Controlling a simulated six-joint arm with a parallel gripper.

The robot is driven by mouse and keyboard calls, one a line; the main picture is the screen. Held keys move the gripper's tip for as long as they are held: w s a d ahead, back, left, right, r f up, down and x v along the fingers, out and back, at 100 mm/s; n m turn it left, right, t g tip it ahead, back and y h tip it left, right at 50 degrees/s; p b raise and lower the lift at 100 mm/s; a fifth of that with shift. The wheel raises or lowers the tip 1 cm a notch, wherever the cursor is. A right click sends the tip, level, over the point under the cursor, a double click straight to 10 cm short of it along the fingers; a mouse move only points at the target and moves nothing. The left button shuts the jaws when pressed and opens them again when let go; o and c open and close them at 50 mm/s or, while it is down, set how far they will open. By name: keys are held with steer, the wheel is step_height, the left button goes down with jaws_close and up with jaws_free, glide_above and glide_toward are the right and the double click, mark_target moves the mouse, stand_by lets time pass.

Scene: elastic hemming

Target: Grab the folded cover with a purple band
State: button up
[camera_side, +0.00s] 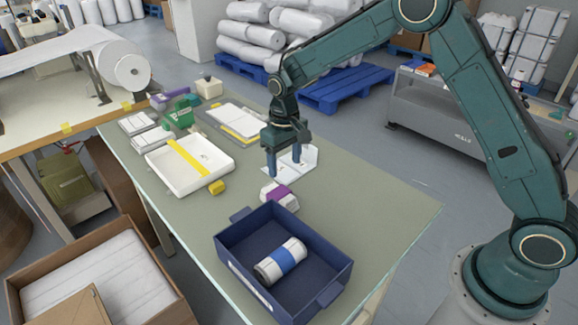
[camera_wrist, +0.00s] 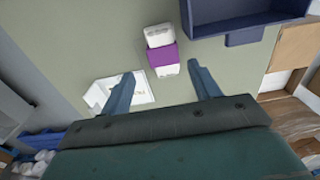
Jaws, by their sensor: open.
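The folded cover with a purple band (camera_side: 280,196) is a small white bundle lying on the green table. It sits between the blue bin and my gripper in the side view. In the wrist view the same cover (camera_wrist: 161,50) lies ahead of the fingertips, roughly between their lines. My gripper (camera_side: 287,174) points down above the table, just behind the cover, beside a white angled piece. Its two blue fingers (camera_wrist: 160,78) are spread apart with nothing between them. The cover is apart from the fingers.
A dark blue bin (camera_side: 327,264) holds a white roll with a blue band (camera_side: 281,261). A white angled piece (camera_side: 297,161) stands close to my gripper. The table's right side is clear.

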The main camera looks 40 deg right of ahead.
mark_target(284, 197)
step_height(284, 197, down, 8)
steer(key=shift+f, duration=0.1)
stand_by(0.4)
steer(key=shift+w+f, duration=0.15)
steer(key=shift+f, duration=2.4)
steer(key=c, duration=0.7)
steer(key=shift+o, duration=0.2)
steer(key=shift+r, duration=0.2)
step_height(284, 197, up, 20)
steer(key=shift+f, duration=0.15)
